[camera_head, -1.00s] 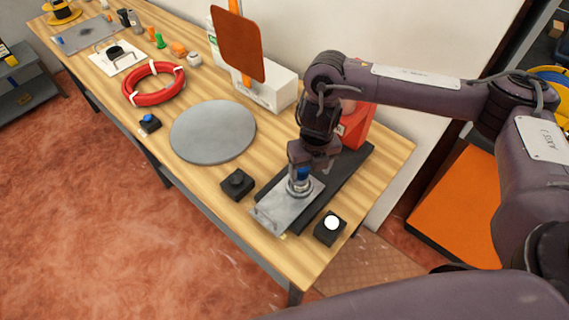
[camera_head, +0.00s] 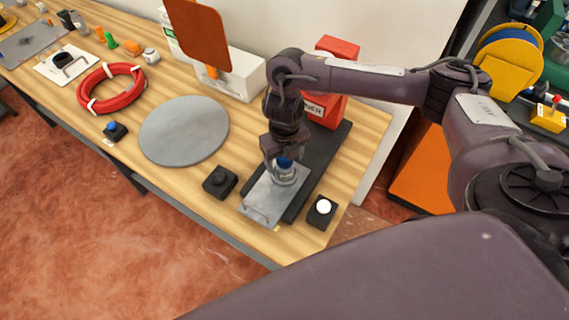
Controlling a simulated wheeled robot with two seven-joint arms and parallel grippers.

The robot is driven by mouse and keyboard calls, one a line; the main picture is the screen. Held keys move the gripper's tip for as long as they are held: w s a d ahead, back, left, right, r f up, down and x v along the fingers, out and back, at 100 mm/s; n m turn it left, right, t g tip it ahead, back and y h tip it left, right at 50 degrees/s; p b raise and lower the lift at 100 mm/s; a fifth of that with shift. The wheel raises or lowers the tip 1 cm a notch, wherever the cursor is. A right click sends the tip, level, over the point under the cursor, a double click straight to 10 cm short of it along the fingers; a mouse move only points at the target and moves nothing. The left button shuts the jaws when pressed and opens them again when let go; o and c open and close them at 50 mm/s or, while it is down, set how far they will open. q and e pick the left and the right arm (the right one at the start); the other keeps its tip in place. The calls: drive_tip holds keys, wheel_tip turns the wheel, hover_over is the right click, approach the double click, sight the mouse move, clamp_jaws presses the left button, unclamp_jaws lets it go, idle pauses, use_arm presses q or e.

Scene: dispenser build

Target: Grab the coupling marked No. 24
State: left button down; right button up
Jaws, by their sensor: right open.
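A small coupling with a blue top and a silvery ring (camera_head: 286,174) stands on a grey metal plate (camera_head: 262,206). No number can be read on it. My right gripper (camera_head: 284,166) points down at the blue top, with its open fingers close around or beside it. I cannot tell whether they touch it. The gripper hides part of the coupling. My left gripper is not in view.
The plate lies on a dark base (camera_head: 318,172). A black box with a dark button (camera_head: 220,181) and one with a white button (camera_head: 322,210) flank it. A grey disc (camera_head: 184,130) and red coil (camera_head: 112,88) lie left. A red device (camera_head: 326,108) stands behind.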

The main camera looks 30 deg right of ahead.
drive_tip(key=shift+f, duration=0.75)
drive_tip(key=shift+c, duration=0.2)
clamp_jaws()
drive_tip(key=shift+w+r, duration=0.1)
